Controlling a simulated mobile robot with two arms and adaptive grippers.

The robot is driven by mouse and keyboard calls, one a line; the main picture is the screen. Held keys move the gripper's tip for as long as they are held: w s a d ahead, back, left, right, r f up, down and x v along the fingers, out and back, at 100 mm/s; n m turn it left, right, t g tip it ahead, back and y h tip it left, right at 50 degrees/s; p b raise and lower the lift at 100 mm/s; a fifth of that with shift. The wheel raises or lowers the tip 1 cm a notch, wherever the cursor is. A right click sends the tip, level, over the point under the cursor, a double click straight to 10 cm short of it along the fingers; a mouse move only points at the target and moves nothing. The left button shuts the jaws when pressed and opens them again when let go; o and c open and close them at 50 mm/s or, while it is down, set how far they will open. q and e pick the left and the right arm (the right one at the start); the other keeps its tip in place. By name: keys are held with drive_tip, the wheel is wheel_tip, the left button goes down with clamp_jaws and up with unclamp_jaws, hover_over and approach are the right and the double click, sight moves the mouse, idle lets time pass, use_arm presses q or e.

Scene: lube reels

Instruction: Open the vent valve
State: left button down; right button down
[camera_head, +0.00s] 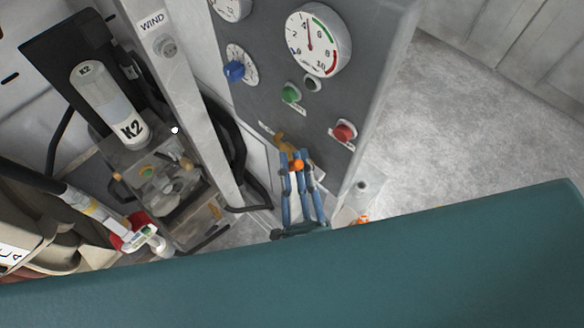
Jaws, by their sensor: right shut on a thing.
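The grey control panel (252,98) leans across the upper middle of the head view. A yellow-orange valve handle (283,140) sits low on it; I take this for the vent valve. My right gripper (294,157), with blue fingers, is at the panel's lower edge, just below and touching or overlapping the handle. It is shut on an orange part (297,165) that appears to belong to the valve; the fingers partly hide it, so the exact contact is unclear. My left gripper is not in view.
The panel also carries a large gauge (318,41), a blue knob (234,71), a green button (291,93) and a red button (345,131). A post marked WIND (187,105) and a K2 cylinder (109,103) stand left. Bare floor (465,125) lies right.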

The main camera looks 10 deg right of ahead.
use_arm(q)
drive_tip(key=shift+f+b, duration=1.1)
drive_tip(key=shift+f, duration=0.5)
use_arm(e)
drive_tip(key=shift+s+d+f+m+t+h, duration=0.1)
drive_tip(key=shift+s+f+m+t+h, duration=0.1)
drive_tip(key=shift+m+t, duration=0.15)
drive_tip(key=shift+s+d+f+m+t+h, duration=0.1)
drive_tip(key=shift+m+t+h, duration=0.15)
drive_tip(key=shift+m, duration=0.1)
drive_tip(key=shift+r, duration=0.1)
drive_tip(key=c, duration=1.5)
unclamp_jaws()
drive_tip(key=shift+o, duration=0.2)
drive_tip(key=v, duration=1.2)
drive_tip(key=shift+a, duration=0.1)
